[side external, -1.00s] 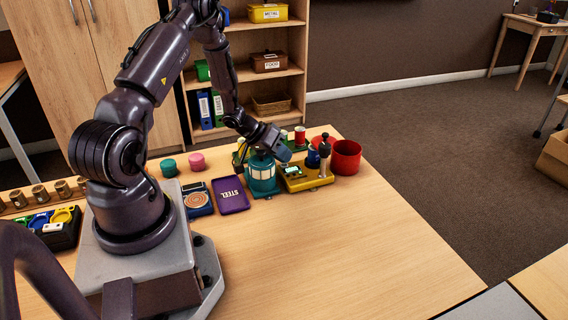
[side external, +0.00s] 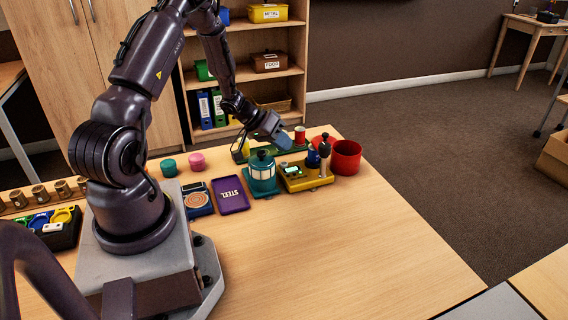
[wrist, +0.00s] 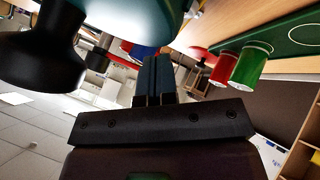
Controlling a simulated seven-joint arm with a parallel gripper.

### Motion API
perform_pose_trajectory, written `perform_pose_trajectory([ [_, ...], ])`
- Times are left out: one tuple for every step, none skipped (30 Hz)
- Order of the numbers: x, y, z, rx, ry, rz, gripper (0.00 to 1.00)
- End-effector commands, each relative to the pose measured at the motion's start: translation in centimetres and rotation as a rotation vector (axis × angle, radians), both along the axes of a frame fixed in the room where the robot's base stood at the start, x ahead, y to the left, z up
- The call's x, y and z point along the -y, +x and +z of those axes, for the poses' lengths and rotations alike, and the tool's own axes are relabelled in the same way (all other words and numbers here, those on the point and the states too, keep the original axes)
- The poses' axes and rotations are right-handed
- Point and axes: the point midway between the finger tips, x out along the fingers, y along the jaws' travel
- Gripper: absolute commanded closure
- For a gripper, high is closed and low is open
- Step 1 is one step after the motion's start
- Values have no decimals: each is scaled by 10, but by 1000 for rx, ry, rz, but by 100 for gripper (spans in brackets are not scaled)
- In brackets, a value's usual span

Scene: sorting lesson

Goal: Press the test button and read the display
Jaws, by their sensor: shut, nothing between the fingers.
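The yellow tester (side external: 305,178) stands near the back of the table, with a small lit display (side external: 291,169) on its left part. Its display is too small to read, and I cannot make out the test button. A dark upright post with a round knob (side external: 324,152) rises at its right. My gripper (side external: 286,142) is shut and empty, in the air above and behind the tester, apart from it. In the wrist view my shut fingers (wrist: 155,78) point towards the top, with red and green cylinders beyond.
A purple STEEL tray (side external: 230,195) lies farther left. A red cylinder (side external: 300,135) stands behind. The table's front is clear.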

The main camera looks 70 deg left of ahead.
Motion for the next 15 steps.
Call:
perform_pose_trajectory([
  [0,0,6,2,3,0,100],
  [0,0,9,2,3,-1,100],
  [0,1,13,2,2,0,100],
  [0,0,16,2,2,0,100],
  [0,0,18,2,2,-2,100],
  [0,0,21,1,2,-1,100],
  [0,0,24,1,1,0,100],
  [0,0,25,1,0,1,100],
  [0,0,26,0,0,0,100],
  [0,0,27,0,0,0,100],
  [0,0,27,0,0,0,100],
  [0,0,28,-1,0,-1,100],
  [0,0,27,-1,0,-1,100],
  [0,0,27,-1,0,-1,100],
  [0,0,27,-1,0,-1,100],
])
